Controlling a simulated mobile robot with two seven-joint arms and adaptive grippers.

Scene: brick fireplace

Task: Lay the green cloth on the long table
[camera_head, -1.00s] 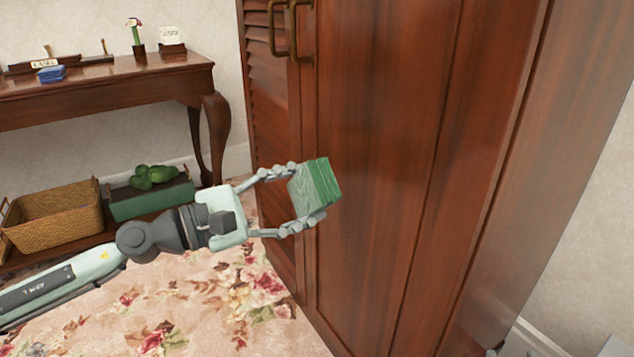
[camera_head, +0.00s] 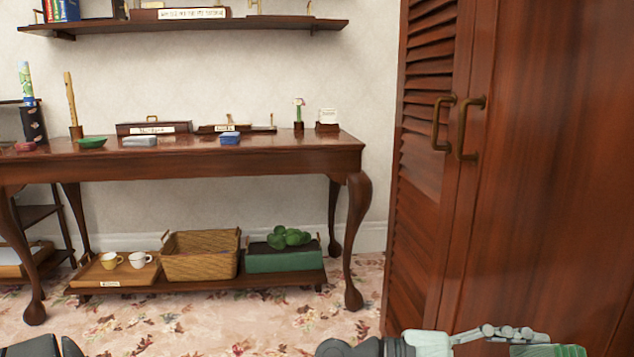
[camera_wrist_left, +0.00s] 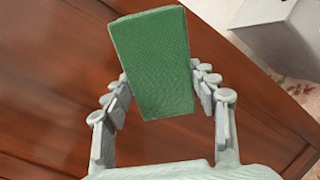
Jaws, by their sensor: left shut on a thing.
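The green cloth (camera_wrist_left: 155,60), a folded block, is held between the fingers of my left gripper (camera_wrist_left: 162,98) in the left wrist view. In the head view only the top of the cloth (camera_head: 562,350) and of my left gripper (camera_head: 535,346) shows at the bottom edge, in front of the wardrobe. The long table (camera_head: 190,166) is dark wood with curved legs and stands against the back wall, left of the wardrobe. The cloth is well apart from it. My right gripper is out of view.
On the table are a green dish (camera_head: 92,143), a grey block (camera_head: 140,141), a blue block (camera_head: 229,138) and labelled boxes at the back. Its right front top is bare. The wardrobe (camera_head: 540,170) fills the right. A basket (camera_head: 200,262) sits on the table's low shelf.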

